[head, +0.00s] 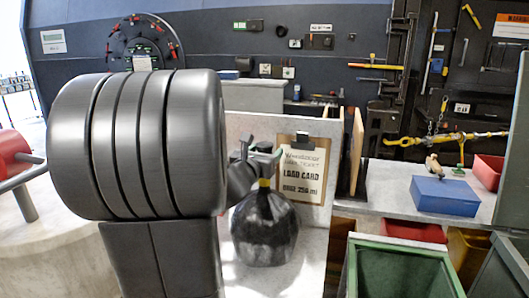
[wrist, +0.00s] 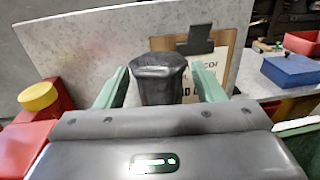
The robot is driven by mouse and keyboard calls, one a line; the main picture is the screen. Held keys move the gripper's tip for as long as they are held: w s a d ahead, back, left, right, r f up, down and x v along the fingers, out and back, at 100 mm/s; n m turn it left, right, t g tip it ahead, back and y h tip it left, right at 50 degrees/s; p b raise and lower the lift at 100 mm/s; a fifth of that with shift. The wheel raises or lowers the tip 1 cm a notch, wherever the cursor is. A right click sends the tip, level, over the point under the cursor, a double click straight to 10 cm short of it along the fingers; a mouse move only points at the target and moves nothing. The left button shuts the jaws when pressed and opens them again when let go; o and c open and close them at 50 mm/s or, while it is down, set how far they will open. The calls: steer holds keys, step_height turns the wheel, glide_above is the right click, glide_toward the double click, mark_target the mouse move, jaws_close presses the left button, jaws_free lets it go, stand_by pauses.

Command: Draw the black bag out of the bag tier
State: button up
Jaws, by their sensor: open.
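The black bag (head: 265,228) stands upright on a pale surface in the head view, with a yellow band around its neck. My gripper (head: 262,157) is just above the band, at the bag's gathered top. In the wrist view, the dark top of the bag (wrist: 160,72) shows between the two green fingers of my gripper (wrist: 161,88). The fingers are apart, with a gap on each side of it. The bag tier appears to be the pale stand with an upright panel (head: 240,128) behind the bag. My arm hides its left part in the head view.
A clipboard with a load card (head: 304,172) is on the panel right behind the bag. To the right are a blue box (head: 445,196), a red bin (head: 488,171) and an open green bin (head: 403,270). A red object with a yellow cap (wrist: 38,96) is left in the wrist view.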

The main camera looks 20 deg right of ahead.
steer(key=b+v, duration=0.1)
steer(key=v, duration=1.2)
steer(key=shift+s+a, duration=0.2)
steer(key=shift+s, duration=0.05)
steer(key=shift+r, duration=0.15)
steer(key=p+x, duration=0.1)
steer(key=x, duration=1.2)
steer(key=shift+w+d, duration=0.25)
steer(key=shift+w, duration=0.05)
